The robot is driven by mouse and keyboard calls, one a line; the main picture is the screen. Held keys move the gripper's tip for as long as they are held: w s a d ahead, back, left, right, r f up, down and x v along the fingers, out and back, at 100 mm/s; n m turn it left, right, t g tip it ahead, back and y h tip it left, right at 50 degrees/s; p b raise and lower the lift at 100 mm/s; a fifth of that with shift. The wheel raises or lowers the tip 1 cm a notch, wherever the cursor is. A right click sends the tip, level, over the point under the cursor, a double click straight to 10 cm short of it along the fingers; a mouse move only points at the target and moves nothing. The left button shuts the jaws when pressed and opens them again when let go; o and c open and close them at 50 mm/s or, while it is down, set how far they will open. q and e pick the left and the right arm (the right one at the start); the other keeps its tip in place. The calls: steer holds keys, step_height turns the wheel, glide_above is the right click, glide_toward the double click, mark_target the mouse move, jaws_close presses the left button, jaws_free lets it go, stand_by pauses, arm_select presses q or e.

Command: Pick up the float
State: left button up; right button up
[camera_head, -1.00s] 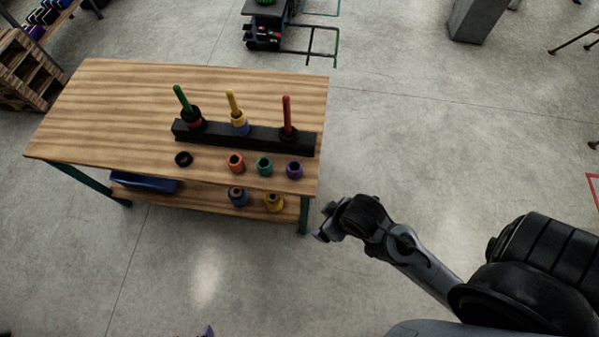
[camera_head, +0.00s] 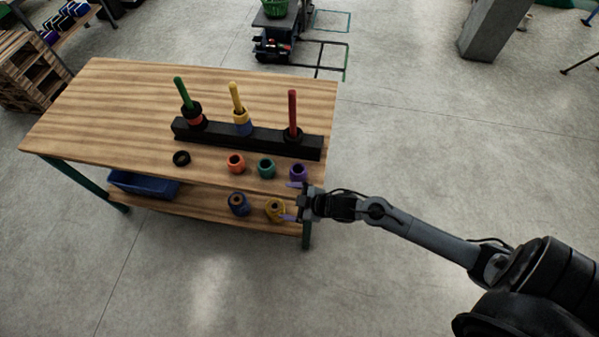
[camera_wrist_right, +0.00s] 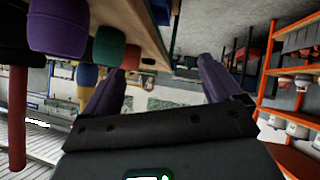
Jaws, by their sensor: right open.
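The task's float could be any of several ring-shaped pieces; I cannot tell which. On the table top stand orange (camera_head: 236,163), teal (camera_head: 266,168) and purple (camera_head: 298,172) floats. A black ring (camera_head: 181,158) lies to their left. Blue (camera_head: 238,204) and yellow (camera_head: 275,209) floats show lower, at the lower shelf. My right gripper (camera_head: 291,201) is open and empty at the table's front right corner, just below the purple float in the picture. The inverted right wrist view shows its fingers apart (camera_wrist_right: 162,66), with the purple float (camera_wrist_right: 58,28) beside them. My left gripper is not in view.
A black rack (camera_head: 260,140) with green, yellow and red pegs, bearing rings, stands behind the floats on the wooden table (camera_head: 110,110). A blue bin (camera_head: 143,184) sits on the lower shelf (camera_head: 190,205). The floor right of the table is clear.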

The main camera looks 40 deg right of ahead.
mark_target(293, 174)
steer(key=w+d+n+y, duration=0.1)
steer(key=d, duration=0.2)
steer(key=w+d+r+y, duration=0.1)
steer(key=d+y, duration=0.1)
steer(key=d, duration=0.1)
steer(key=w+d+n+y, duration=0.1)
steer(key=d, duration=0.2)
steer(key=shift+r+n, duration=0.15)
steer(key=shift+n, duration=0.15)
steer(key=d, duration=0.2)
steer(key=d+m+g+b, duration=0.1)
steer(key=d, duration=0.1)
steer(key=d+f+g+y, duration=0.1)
steer(key=d, duration=0.1)
steer(key=shift+f, duration=0.1)
steer(key=shift+d+f+m+b, duration=0.1)
steer(key=shift+f+m+b, duration=0.15)
steer(key=shift+m+b, duration=0.05)
steer(key=x, duration=0.4)
steer(key=shift+w+f+b, duration=0.1)
steer(key=shift+b, duration=0.2)
steer(key=shift+b+x, duration=0.45)
steer(key=shift+x, duration=2.4)
steer(key=c, duration=1)
